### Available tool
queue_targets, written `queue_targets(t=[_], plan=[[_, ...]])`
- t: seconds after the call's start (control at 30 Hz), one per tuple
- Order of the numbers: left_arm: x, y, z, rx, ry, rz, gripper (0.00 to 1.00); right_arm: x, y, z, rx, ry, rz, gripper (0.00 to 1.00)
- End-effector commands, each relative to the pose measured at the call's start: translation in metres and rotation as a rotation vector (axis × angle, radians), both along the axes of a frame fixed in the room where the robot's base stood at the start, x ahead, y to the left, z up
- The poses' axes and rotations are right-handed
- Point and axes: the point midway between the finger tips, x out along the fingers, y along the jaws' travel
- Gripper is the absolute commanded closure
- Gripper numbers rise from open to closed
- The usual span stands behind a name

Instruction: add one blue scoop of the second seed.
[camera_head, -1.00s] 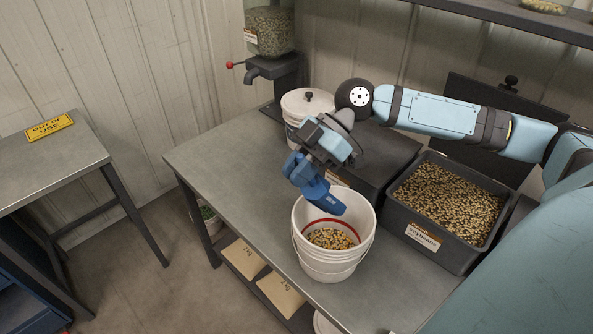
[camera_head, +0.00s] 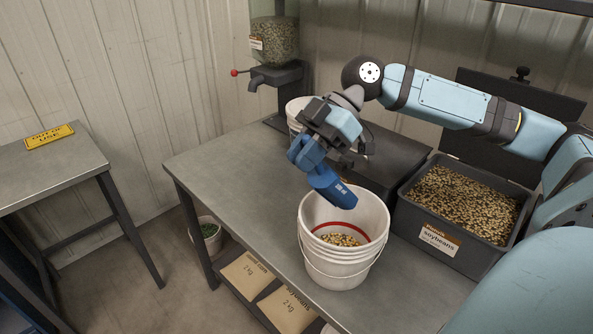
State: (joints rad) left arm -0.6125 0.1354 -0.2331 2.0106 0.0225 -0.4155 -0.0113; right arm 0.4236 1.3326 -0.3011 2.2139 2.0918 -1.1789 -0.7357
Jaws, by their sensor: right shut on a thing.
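My left gripper is not in view.
A seed dispenser (camera_head: 276,75) with a red-knobbed lever stands at the table's far end. A second white bucket (camera_head: 294,110) is partly hidden behind my gripper. Paper bags (camera_head: 247,275) lie on the shelf below. The table's left part (camera_head: 235,165) is clear.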

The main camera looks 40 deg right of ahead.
Motion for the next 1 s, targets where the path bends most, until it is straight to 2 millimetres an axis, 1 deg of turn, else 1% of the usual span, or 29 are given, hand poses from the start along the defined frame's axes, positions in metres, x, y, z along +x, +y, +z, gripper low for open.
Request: queue_targets(t=[0.07,0.2,0.23,0.3,0.4,0.6,0.63,0.67,1.0], plan=[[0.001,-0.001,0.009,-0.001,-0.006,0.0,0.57,0.0,0.002,0.004,-0.019,0.005,0.001,1.0],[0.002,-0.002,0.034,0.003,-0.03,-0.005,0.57,0.004,0.013,0.005,-0.091,0.026,0.003,1.0],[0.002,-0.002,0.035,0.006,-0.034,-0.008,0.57,0.005,0.016,0.002,-0.115,0.034,0.006,1.0],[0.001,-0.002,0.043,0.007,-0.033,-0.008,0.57,0.007,0.024,-0.002,-0.18,0.053,0.005,1.0],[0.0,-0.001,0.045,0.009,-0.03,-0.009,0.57,0.011,0.036,-0.013,-0.28,0.084,0.005,1.0],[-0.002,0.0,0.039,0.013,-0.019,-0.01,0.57,0.019,0.059,-0.032,-0.477,0.147,0.004,1.0],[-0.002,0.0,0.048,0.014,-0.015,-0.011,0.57,0.019,0.058,-0.027,-0.494,0.158,0.0,1.0],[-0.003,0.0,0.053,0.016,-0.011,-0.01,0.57,0.019,0.058,-0.027,-0.507,0.164,0.0,1.0],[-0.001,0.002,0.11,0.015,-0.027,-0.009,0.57,0.022,0.069,-0.036,-0.684,0.223,0.001,1.0]])
